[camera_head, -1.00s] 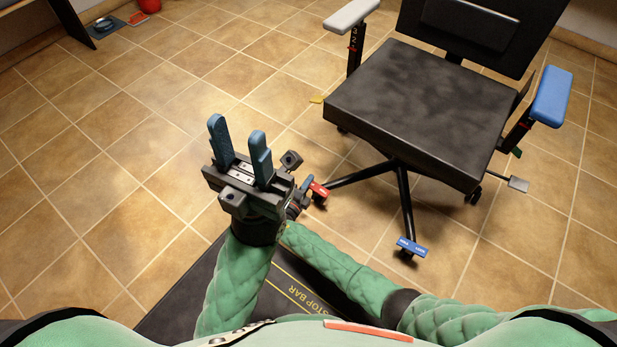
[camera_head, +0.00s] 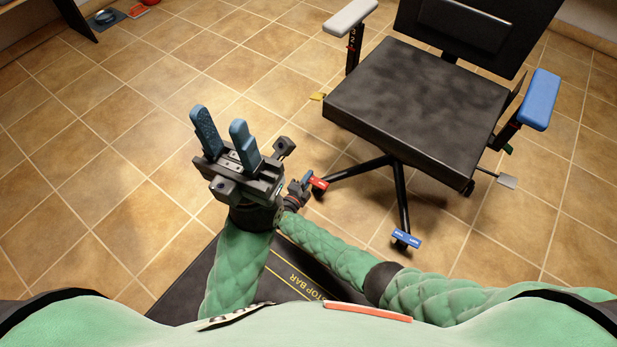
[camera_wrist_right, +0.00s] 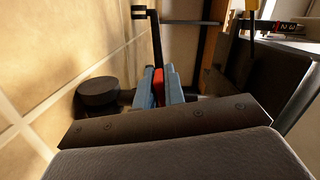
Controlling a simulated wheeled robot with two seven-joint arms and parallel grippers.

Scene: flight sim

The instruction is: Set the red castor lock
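The red castor lock (camera_head: 318,183) is a small red tab with white marking at the end of the chair's left base leg. My right gripper (camera_head: 304,184) is low beside its left side. In the right wrist view, the red lock (camera_wrist_right: 158,88) shows between the two blue fingers of my right gripper (camera_wrist_right: 160,88), with little or no gap on either side. Whether the fingers are shut on it I cannot tell. My left gripper (camera_head: 222,130) is open and empty, raised above the floor left of the chair.
The office chair (camera_head: 415,105) stands at the right. A blue castor lock (camera_head: 407,238) is on its front leg, a yellow tab (camera_head: 317,96) at the back left. A grey paddle (camera_head: 507,181) sticks out right. A dark stop-bar mat (camera_head: 200,290) lies in front.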

